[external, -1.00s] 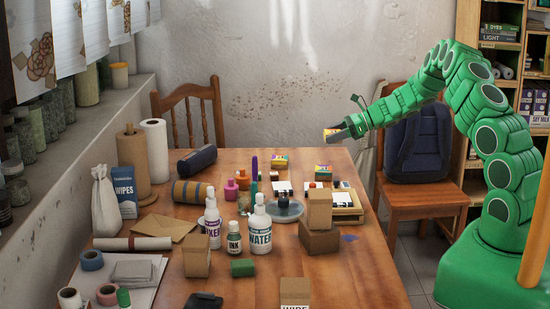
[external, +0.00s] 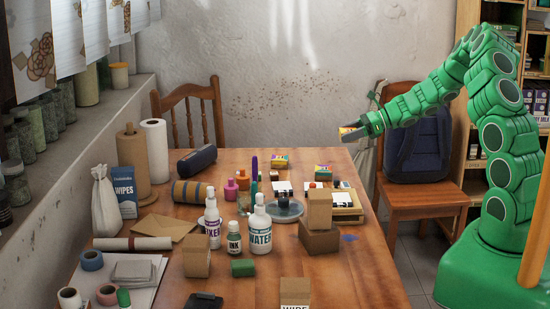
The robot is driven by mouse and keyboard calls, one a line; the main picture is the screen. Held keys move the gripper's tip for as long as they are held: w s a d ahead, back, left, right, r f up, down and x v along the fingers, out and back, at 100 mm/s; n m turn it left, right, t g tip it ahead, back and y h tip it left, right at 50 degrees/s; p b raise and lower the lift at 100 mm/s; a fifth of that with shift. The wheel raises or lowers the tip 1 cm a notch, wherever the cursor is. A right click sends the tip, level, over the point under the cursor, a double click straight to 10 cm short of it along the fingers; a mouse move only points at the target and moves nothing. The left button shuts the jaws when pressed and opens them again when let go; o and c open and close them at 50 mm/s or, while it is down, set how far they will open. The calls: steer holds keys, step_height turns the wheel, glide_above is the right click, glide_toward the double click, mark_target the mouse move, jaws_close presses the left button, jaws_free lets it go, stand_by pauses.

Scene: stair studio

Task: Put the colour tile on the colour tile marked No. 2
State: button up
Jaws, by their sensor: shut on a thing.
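My gripper (external: 352,132) is shut on a small tile with an orange-yellow face (external: 346,131). It holds the tile in the air above the far right corner of the wooden table. Two small blocks with multicoloured tops stand on the table at the back, one farther left (external: 279,161) and one nearer my gripper (external: 323,171). They look like stacks or blocks of colour tiles. I cannot read a number on either, so I cannot tell which is No. 2. The held tile is above and right of the nearer block, apart from it.
Cardboard boxes (external: 319,238), a white WATER bottle (external: 260,232) and a round grey dish (external: 287,211) crowd the middle. A wooden tray (external: 347,217) lies at the right. A chair with a dark backpack (external: 420,145) stands beyond the table's right edge.

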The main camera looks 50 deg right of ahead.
steer(key=s+a+r, duration=0.3)
steer(key=s+a, duration=0.3)
steer(key=s, duration=0.1)
glide_above(324, 168)
steer(key=shift+s+a+f, duration=0.1)
steer(key=shift+f, duration=2.3)
steer(key=shift+s+a+f, duration=0.1)
steer(key=shift+f, duration=2.3)
steer(key=shift+w+f, duration=0.2)
steer(key=shift+f, duration=1.5)
steer(key=shift+f, duration=0.1)
steer(key=o, duration=1.1)
